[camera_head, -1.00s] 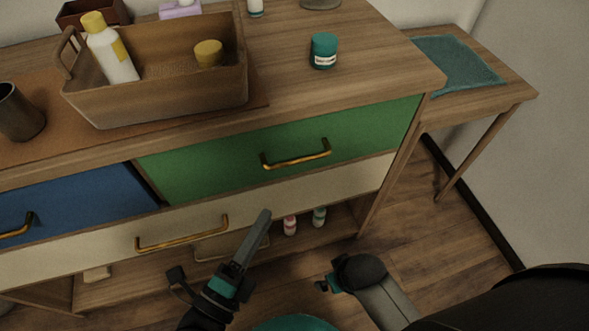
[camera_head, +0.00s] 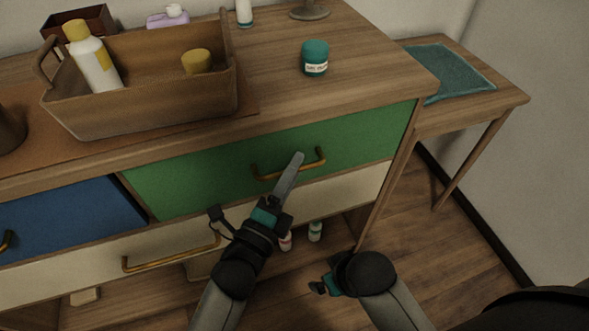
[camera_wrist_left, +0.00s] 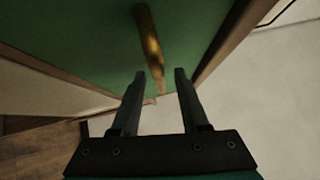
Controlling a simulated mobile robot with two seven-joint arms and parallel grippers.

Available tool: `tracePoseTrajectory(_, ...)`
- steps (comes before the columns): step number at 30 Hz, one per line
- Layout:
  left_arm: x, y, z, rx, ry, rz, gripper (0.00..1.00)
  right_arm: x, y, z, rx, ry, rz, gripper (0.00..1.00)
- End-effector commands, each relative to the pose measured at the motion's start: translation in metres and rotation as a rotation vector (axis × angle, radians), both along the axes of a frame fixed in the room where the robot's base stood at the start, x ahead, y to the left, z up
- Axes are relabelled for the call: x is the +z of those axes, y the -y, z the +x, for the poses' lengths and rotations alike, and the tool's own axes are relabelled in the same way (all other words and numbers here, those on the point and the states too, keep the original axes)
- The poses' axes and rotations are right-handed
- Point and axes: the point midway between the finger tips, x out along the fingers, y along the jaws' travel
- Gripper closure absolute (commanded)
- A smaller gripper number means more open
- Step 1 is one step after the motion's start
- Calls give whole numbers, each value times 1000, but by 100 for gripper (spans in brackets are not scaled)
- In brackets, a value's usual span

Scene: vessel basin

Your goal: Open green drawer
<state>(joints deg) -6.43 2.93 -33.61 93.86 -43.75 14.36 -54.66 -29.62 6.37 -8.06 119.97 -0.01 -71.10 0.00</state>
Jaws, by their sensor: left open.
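The green drawer (camera_head: 200,180) is shut, flush in the front of the wooden dresser. Its brass handle (camera_head: 312,163) is a horizontal bar, partly hidden behind my gripper in the head view. My left gripper (camera_head: 297,158) is in front of the handle's middle. In the left wrist view, my left gripper (camera_wrist_left: 158,75) is open, and the handle (camera_wrist_left: 150,45) runs lengthwise toward the gap between the fingers, against the green front (camera_wrist_left: 90,35). I cannot tell whether the fingers touch it. My right gripper (camera_head: 322,287) is low, away from the dresser; its jaw state is unclear.
A blue drawer (camera_head: 70,218) is to the left and a cream drawer (camera_head: 330,199) is below, with its own brass handle (camera_head: 170,256). A basket (camera_head: 150,110) and a teal jar (camera_head: 314,62) stand on top. A side table (camera_head: 480,105) stands right.

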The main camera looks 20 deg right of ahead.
Motion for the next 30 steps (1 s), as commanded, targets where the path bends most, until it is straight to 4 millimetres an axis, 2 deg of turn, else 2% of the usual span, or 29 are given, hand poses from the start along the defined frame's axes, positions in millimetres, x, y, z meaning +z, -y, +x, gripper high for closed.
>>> tracePoseTrajectory(12,1,5,5,0,0,0,55,4,0,1,0,5,0,0)
tracePoseTrajectory(24,1,5,5,0,0,0,100,3,0,1,0,5,1,0)
tracePoseTrajectory(30,1,5,5,0,0,0,100,3,0,1,0,5,1,0)
